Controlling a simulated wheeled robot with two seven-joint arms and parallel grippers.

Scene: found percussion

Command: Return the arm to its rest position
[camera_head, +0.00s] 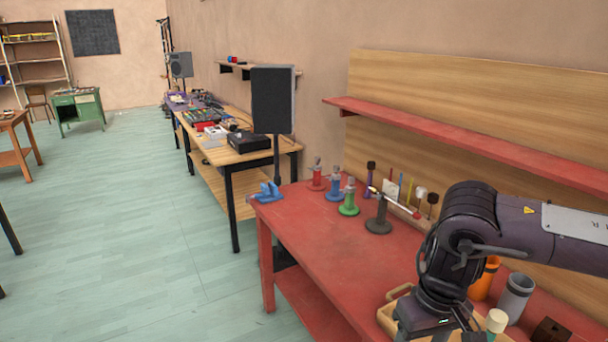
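My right arm (475,230) comes in from the right edge and bends down over the red workbench (335,245). Its wrist and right gripper (445,332) are at the bottom edge, over a light wooden tray (394,296). The fingertips are cut off or hidden, so I cannot tell whether they are open or hold anything. My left arm and gripper are not in view.
Red, blue and green stands (348,200) and a dark stand with a rod (379,215) are on the bench. An orange cup (485,278), a grey cup (515,297) and a dark block (551,331) are beside my arm. A red shelf (450,135) runs behind.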

